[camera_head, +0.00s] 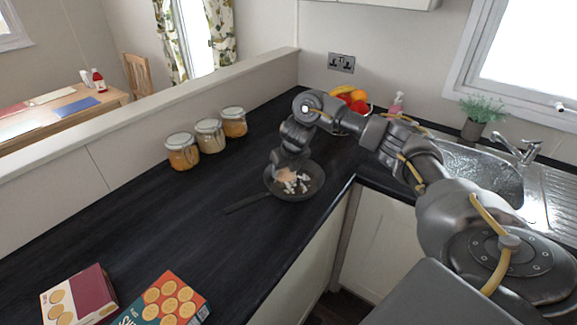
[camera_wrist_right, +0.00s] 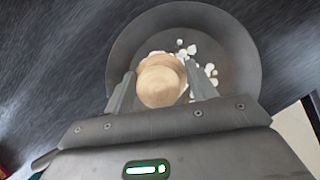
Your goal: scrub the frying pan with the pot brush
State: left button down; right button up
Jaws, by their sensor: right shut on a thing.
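The frying pan (camera_head: 312,186) is dark and round and sits on the black worktop, its handle (camera_head: 247,204) pointing to the lower left. White bits (camera_head: 299,184) lie in it. My right gripper (camera_head: 279,161) is over the pan, shut on the pot brush (camera_head: 287,174), whose pale wooden part shows in the pan. In the right wrist view the brush (camera_wrist_right: 160,82) is between the two fingers (camera_wrist_right: 161,92), above the pan (camera_wrist_right: 235,50), with white bits (camera_wrist_right: 187,48) beside it. Whether its bristles touch the pan is hidden. My left gripper is out of view.
Three glass jars (camera_head: 209,134) stand along the low wall at the left. Two boxes (camera_head: 165,301) (camera_head: 78,297) lie at the front. A fruit pile (camera_head: 358,103), soap bottle (camera_head: 397,103), plant (camera_head: 474,120) and sink (camera_head: 480,165) are behind my arm. The worktop left of the pan is clear.

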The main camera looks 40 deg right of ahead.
aim_at(293, 180)
jog(key=shift+s+a+p, duration=0.3)
jog(key=shift+s+p, duration=0.35)
jog(key=shift+s, duration=0.1)
jog(key=shift+s+a+f+p, duration=0.1)
jog(key=shift+s+a+p, duration=0.2)
jog(key=shift+s, duration=0.3)
jog(key=shift+d, duration=0.1)
jog(key=shift+s+d, duration=0.6)
jog(key=shift+s, duration=0.25)
jog(key=shift+s+d+p, duration=0.25)
jog(key=shift+s+p, duration=0.05)
jog(key=shift+w+d, duration=0.1)
